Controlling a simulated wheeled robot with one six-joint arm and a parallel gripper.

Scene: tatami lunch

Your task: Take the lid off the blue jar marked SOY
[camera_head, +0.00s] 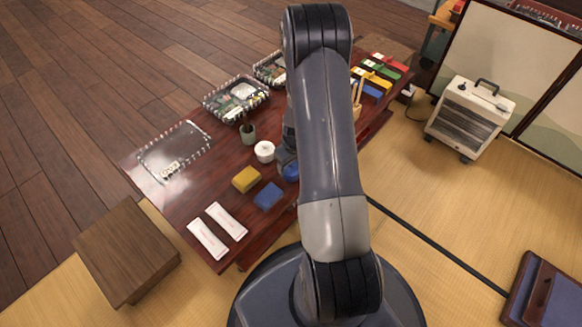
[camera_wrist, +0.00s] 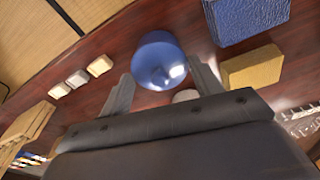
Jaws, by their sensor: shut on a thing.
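The blue jar (camera_head: 291,172) stands on the dark red low table, partly hidden behind my arm in the head view. In the wrist view its round, shiny blue lid (camera_wrist: 158,58) sits between my two fingers. My gripper (camera_wrist: 162,82) is shut on the lid, with one finger at each side. The SOY mark does not show. I cannot tell whether the lid is still seated on the jar, as the jar's body is hidden under it.
A white pot (camera_head: 264,151) stands close left of the blue jar, with a green cup (camera_head: 248,133) behind. A yellow block (camera_head: 246,179) and a blue block (camera_head: 268,196) lie in front. Clear trays (camera_head: 237,99) and white packets (camera_head: 226,221) are also on the table (camera_head: 190,190).

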